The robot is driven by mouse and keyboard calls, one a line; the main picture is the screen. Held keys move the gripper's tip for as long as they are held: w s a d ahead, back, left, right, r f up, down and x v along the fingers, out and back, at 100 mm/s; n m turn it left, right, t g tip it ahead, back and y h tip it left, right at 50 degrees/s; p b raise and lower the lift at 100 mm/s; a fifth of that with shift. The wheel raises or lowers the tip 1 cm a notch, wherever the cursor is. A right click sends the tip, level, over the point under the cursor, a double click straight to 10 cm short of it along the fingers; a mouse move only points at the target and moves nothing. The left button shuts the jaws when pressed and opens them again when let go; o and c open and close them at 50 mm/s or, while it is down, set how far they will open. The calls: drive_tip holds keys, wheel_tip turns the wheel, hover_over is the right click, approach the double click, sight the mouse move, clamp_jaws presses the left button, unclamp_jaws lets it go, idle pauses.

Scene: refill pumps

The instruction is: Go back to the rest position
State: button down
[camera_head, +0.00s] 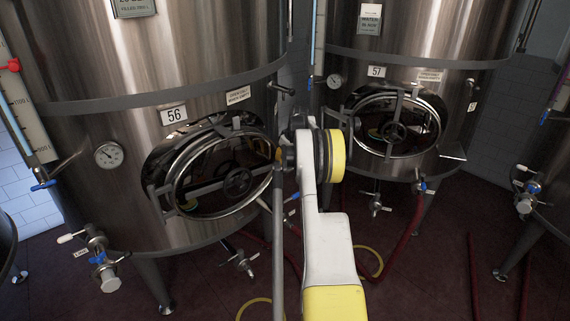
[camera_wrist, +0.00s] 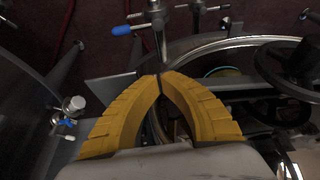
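My gripper shows in the wrist view (camera_wrist: 160,77) as two yellow ribbed fingers. They curve inward and their tips come together, with only a thin dark line between them. I see nothing held there. A metal pipe (camera_wrist: 160,40) with a blue-handled valve (camera_wrist: 122,30) lies beyond the tips. In the head view my arm reaches forward up the middle. A small yellow bit of my gripper (camera_head: 279,155) shows at the right edge of tank 56's round hatch (camera_head: 178,190). The wrist hides most of it.
Steel tank 56 (camera_head: 120,135) stands left and tank 57 (camera_head: 430,75) right, with another round hatch (camera_head: 434,125). Outlet valves (camera_head: 103,262) and a bottom valve (camera_head: 240,263) stick out low. Red hoses (camera_head: 405,238) and yellow hoses (camera_head: 372,250) lie on the dark floor.

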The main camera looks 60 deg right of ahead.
drive_tip(key=p+v, duration=0.2)
drive_tip(key=v, duration=0.8)
drive_tip(key=shift+s+d, duration=0.1)
drive_tip(key=shift+d, duration=0.05)
